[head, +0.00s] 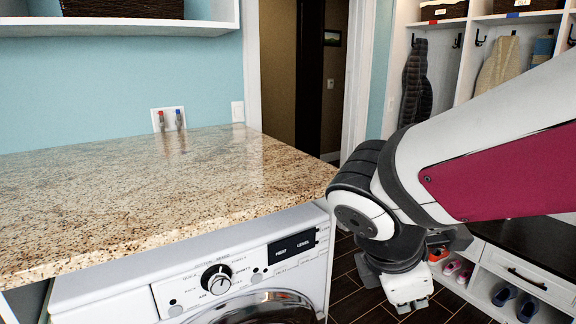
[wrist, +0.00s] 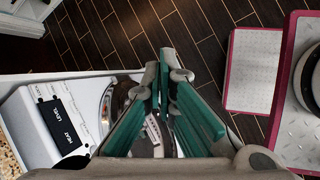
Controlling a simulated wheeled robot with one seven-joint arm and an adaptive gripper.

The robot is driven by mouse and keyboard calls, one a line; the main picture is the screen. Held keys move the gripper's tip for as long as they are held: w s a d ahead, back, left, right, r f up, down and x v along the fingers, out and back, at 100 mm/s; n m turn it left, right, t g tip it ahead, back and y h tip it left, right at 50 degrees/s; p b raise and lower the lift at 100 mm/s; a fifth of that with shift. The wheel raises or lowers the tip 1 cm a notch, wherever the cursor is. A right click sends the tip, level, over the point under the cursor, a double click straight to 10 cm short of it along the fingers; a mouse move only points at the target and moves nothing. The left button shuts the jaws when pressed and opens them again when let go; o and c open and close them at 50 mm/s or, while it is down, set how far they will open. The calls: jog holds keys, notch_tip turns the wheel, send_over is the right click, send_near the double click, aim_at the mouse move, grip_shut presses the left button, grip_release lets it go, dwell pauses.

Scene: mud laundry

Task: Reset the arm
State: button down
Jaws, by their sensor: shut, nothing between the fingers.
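My gripper (wrist: 166,75) has green-padded fingers, which come together at the tips in the wrist view with nothing held between them. It points down toward the dark plank floor, beside the front of the white washing machine (wrist: 32,120). In the head view my arm reaches in from the right and bends down at the wrist, to the right of the washing machine (head: 110,301).
A speckled granite counter (head: 150,190) lies over the washing machine, its right corner close to my arm's elbow. A bench (head: 500,262) with shoes below stands at the right. Dark plank floor (wrist: 130,35) is open ahead. My magenta-edged base shows in the wrist view.

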jog(key=s+d+r+m+y, duration=0.1)
jog(key=s+r+m+y, duration=0.1)
jog(key=s+m, duration=0.3)
jog(key=s+d+r+m+y+p, duration=0.1)
jog(key=s+m, duration=0.5)
jog(key=m, duration=0.7)
jog(key=shift+s+r+t+y, duration=0.25)
jog(key=shift+r+t+y, duration=0.15)
jog(key=shift+r+y, duration=0.55)
jog(key=shift+a+f, duration=0.1)
jog(key=shift+a, duration=0.05)
